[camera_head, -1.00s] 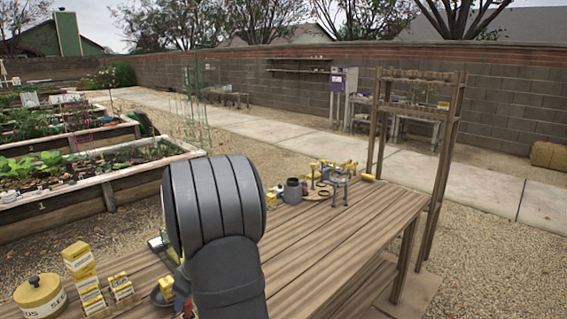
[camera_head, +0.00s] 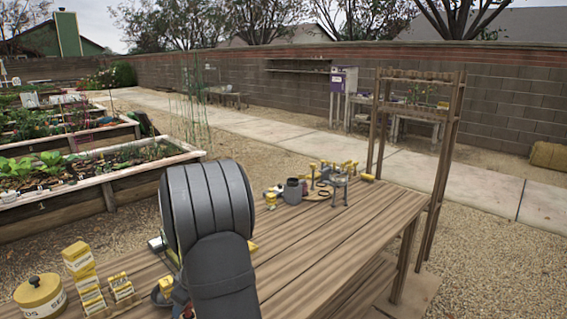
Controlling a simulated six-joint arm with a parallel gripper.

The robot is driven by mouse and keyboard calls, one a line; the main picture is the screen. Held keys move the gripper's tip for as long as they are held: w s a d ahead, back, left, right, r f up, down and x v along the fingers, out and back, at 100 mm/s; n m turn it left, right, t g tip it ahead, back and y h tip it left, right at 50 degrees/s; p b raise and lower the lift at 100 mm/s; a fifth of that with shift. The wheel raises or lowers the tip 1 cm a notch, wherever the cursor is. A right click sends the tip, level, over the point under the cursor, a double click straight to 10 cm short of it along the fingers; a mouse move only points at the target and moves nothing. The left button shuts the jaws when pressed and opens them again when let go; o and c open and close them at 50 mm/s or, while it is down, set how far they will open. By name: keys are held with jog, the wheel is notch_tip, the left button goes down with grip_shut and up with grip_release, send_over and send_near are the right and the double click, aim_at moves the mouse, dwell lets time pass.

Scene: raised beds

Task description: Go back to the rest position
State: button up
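My arm's large grey joint and dark link rise in the lower middle of the head view, over the wooden table (camera_head: 330,232). My gripper is not visible; the arm hides that part of the scene. The task names no object to handle. A yellow thing shows just right of the arm's joint, partly hidden.
Left on the table are a yellow seed tin (camera_head: 40,296), stacked yellow boxes (camera_head: 82,272) and a small bowl (camera_head: 162,291). A grey pot (camera_head: 292,190) and a metal stand (camera_head: 339,186) are at the far end. The table's right half is clear. A wooden rack (camera_head: 445,150) stands beyond.

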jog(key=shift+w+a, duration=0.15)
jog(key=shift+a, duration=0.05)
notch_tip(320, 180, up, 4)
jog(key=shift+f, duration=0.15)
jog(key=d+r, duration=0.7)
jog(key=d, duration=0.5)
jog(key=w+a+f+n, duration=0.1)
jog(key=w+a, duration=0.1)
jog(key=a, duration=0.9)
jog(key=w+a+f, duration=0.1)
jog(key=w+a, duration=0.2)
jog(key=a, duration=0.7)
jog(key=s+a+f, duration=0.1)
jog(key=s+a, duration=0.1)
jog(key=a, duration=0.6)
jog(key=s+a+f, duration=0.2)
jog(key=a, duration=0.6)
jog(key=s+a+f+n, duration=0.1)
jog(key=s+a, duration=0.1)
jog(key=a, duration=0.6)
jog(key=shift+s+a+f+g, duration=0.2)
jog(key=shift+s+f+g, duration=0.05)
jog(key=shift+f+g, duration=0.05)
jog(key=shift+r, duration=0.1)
